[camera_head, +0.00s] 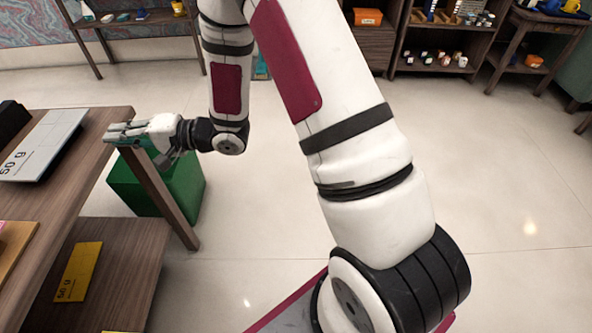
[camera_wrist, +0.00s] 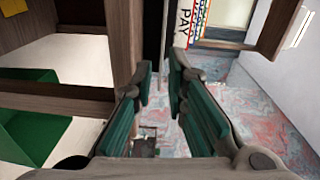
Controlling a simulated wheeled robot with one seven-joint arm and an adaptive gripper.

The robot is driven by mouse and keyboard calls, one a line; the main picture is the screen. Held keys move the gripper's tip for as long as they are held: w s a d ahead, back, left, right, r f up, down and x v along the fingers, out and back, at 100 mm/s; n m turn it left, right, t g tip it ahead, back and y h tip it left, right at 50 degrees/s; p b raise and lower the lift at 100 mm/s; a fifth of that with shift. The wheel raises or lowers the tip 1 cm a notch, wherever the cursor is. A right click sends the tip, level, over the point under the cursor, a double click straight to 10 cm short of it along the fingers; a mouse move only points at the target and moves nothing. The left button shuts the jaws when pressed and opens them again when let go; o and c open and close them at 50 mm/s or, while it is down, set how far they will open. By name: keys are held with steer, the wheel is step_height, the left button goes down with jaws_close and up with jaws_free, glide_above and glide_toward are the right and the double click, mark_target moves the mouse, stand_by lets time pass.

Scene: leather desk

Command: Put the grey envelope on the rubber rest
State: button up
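A grey flat piece marked "50 g" (camera_head: 42,146), which looks like the grey envelope, lies on the wooden desk at the left of the head view. A dark strip shows along its right edge; I cannot tell whether that is shadow or something under it. I cannot make out the rubber rest for certain; a black object (camera_head: 10,120) at the far left edge is cut off. My gripper (camera_head: 108,132) is at the desk's right edge, to the right of the grey piece and apart from it. In the wrist view its green-padded fingers (camera_wrist: 161,72) are apart with nothing between them.
A green bin (camera_head: 185,185) stands on the floor below my gripper. A yellow piece marked "50 g" (camera_head: 78,272) lies on the lower shelf. A wooden board (camera_head: 14,248) with a pink item is at the left edge. Shelves (camera_head: 440,50) stand at the back; the floor between is clear.

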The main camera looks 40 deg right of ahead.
steer(key=w+d+r+n+h, duration=0.1)
steer(key=d+r+n+h, duration=0.25)
steer(key=d+h, duration=0.45)
steer(key=s+d+r+g+h, duration=0.2)
steer(key=s+d+r+h, duration=0.4)
steer(key=s+d, duration=0.45)
steer(key=s+r+n+g, duration=0.2)
steer(key=s+g, duration=0.6)
steer(key=s, duration=2.4)
steer(key=shift+s+a+r+n, duration=0.15)
steer(key=shift+s+a+n, duration=0.2)
steer(key=shift+n, duration=0.5)
steer(key=shift+d, duration=0.1)
